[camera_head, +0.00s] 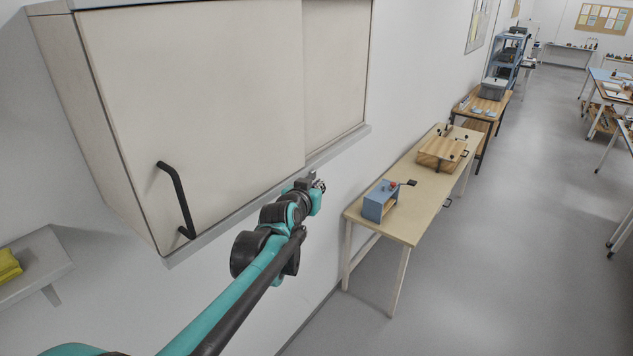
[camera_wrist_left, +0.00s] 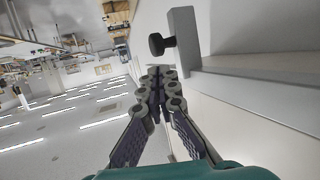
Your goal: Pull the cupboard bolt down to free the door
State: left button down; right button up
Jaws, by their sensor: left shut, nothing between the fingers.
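The wall cupboard (camera_head: 200,80) fills the upper left of the head view, with pale door panels and a black bar handle (camera_head: 176,197). In the left wrist view a short black knob (camera_wrist_left: 158,44), which looks like the bolt, sticks out from a grey upright piece (camera_wrist_left: 184,42) at the cupboard edge. My left gripper (camera_head: 318,183) is at the cupboard's lower edge, right of the handle. In the wrist view its fingers (camera_wrist_left: 157,74) are shut and empty, with the tips just short of the knob and apart from it. My right gripper is not in view.
A wooden table (camera_head: 408,200) with a blue box (camera_head: 379,203) and a wooden box (camera_head: 442,152) stands along the wall to the right. A shelf (camera_head: 32,265) with a yellow cloth (camera_head: 8,265) is at lower left.

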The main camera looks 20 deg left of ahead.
pick_arm(q)
jog(key=r+v, duration=0.1)
jog(key=v, duration=1)
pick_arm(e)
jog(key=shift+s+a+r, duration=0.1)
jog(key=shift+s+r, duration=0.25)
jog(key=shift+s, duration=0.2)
pick_arm(q)
jog(key=shift+s+a+r, duration=0.1)
jog(key=shift+s, duration=0.1)
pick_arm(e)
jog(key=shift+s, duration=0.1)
pick_arm(q)
jog(key=s+d+f+g+b, duration=0.1)
jog(key=s+f+g+b, duration=0.1)
jog(key=s+f+b, duration=0.6)
jog(key=s+d+f+g+b, duration=0.1)
jog(key=s+f+g+b, duration=0.2)
jog(key=f, duration=2)
jog(key=s+d+f+g+b, duration=0.2)
jog(key=s+f+b, duration=1.1)
jog(key=f+b, duration=0.2)
jog(key=shift+f+g+b, duration=0.2)
jog(key=shift+g+b, duration=0.1)
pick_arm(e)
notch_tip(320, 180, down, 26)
pick_arm(q)
jog(key=shift+s, duration=0.1)
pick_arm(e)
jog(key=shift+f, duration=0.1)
